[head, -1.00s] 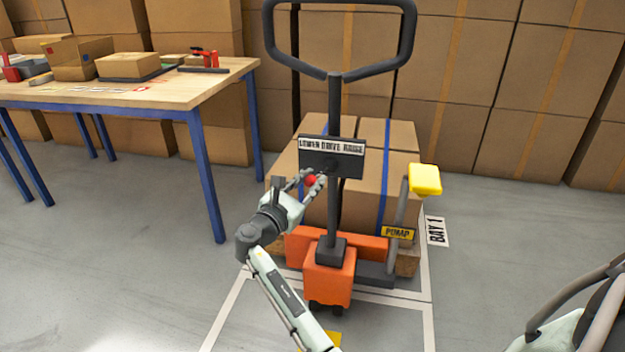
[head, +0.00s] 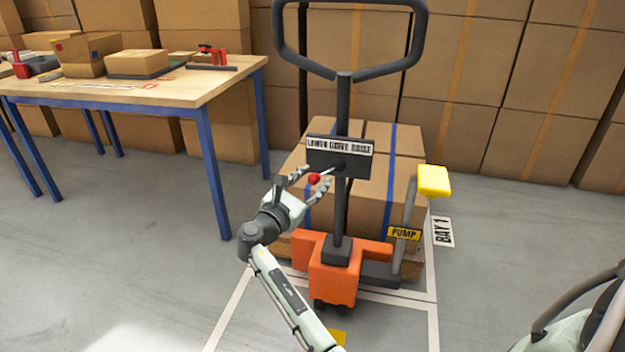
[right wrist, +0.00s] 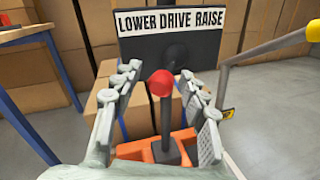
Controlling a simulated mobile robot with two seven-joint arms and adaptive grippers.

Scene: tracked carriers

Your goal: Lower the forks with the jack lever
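The jack lever's red knob (head: 314,179) sticks out on a thin rod from a dark plate (head: 352,165) on the jack's handle post. The plate reads LOWER DRIVE RAISE, also legible in the right wrist view (right wrist: 138,45). The knob points out and slightly left; I cannot tell which marking it is set at. My right gripper (head: 309,181) is open, with fingers spread on both sides of the knob. In the right wrist view the knob (right wrist: 161,83) sits between the fingers, with a gap each side. The forks are hidden under the cartons. My left gripper is not in view.
The orange pallet jack (head: 333,280) stands in a white-lined bay with strapped cartons (head: 375,205) behind it. A pump pedal with a yellow pad (head: 433,181) is at right. A wooden table (head: 180,86) with boxes is at left. Stacked cartons line the back.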

